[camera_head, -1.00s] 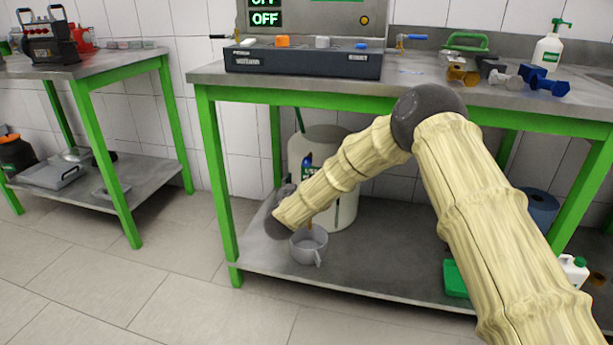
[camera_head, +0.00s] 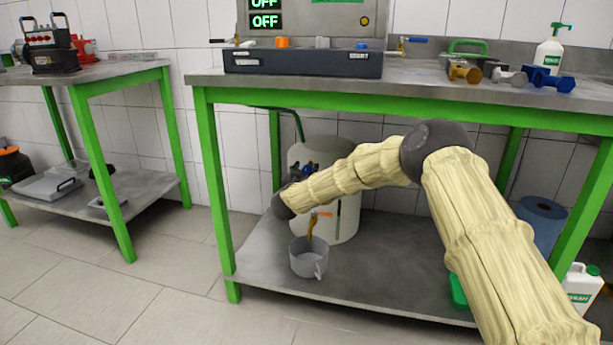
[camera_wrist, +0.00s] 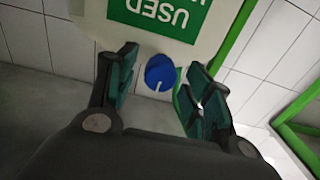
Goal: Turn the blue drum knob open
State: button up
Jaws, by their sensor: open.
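The blue drum knob (camera_wrist: 161,73) is a round blue knob with a white line mark, in the wrist view. My gripper (camera_wrist: 160,88) is open, with one dark green-padded finger on each side of the knob. The knob lies between the fingertips in the picture; I cannot tell whether they touch it. In the head view the drum (camera_head: 345,215) stands on the lower shelf, and my arm covers part of it. My gripper's fingers are mostly hidden there behind my arm.
Green table legs (camera_head: 214,190) flank the shelf. The tabletop (camera_head: 420,78) overhangs the drum. A blue roll (camera_head: 541,222) stands at the right.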

jog(key=shift+x, duration=0.8)
jog(key=c, duration=1)
